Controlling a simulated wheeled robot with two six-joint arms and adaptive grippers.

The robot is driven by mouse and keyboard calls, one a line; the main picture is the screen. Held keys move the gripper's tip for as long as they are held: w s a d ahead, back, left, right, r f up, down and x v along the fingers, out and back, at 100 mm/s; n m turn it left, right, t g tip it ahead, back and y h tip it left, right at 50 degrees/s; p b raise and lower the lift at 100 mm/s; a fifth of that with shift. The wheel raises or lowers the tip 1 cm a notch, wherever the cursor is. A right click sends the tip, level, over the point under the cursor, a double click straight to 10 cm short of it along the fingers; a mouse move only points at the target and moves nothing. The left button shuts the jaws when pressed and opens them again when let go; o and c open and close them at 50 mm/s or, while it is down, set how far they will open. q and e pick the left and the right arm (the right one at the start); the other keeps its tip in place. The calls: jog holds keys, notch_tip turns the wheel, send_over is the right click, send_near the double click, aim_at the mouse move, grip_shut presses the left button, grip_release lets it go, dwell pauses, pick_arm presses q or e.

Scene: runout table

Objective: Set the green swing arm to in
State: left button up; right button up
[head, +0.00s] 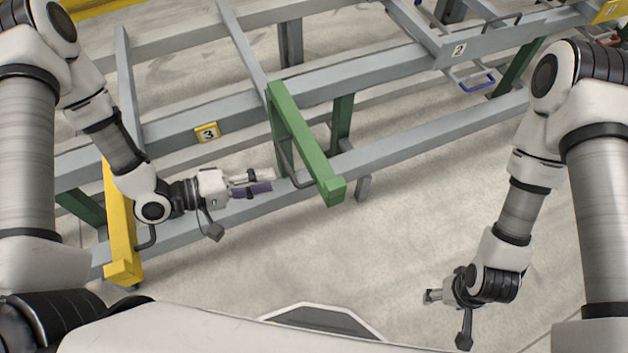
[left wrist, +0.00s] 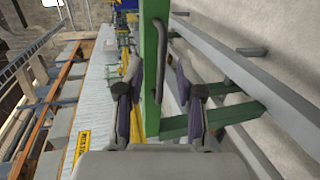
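The green swing arm (head: 305,142) is a square beam that juts out from the grey frame towards me, over the lower rail. A thin grey handle (head: 287,165) runs along its left side. My left gripper (head: 266,182) is just left of the handle, pointing at it, open and empty. In the left wrist view the green swing arm (left wrist: 151,70) stands upright in the picture, with the handle (left wrist: 161,62) beside it. Both lie between the spread fingers of the left gripper (left wrist: 158,95); no grip shows. My right gripper (head: 432,297) hangs low at the right, away from the frame; its fingers are too small to judge.
A yellow swing arm (head: 121,225) with its own handle juts out left of my left gripper. The grey frame carries a number 3 plate (head: 207,132) and a number 2 plate (head: 459,50). A blue handle (head: 478,83) is farther right. The floor in front is clear.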

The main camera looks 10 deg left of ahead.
aim_at(288, 165)
pick_arm(q)
jog(key=shift+n+t, duration=0.3)
jog(key=shift+t, duration=0.5)
jog(key=w+d, duration=0.1)
jog(key=w, duration=0.1)
jog(key=w+d+f+b, duration=0.1)
jog(key=w+d, duration=0.1)
jog(key=w+d+f+b, duration=0.1)
jog(key=w, duration=0.1)
jog(key=shift+d+f, duration=0.1)
jog(key=shift+d, duration=0.05)
grip_shut()
pick_arm(e)
jog(key=f, duration=0.3)
jog(key=shift+s+d+f, duration=0.1)
jog(key=shift+s+d, duration=0.05)
jog(key=shift+s, duration=0.1)
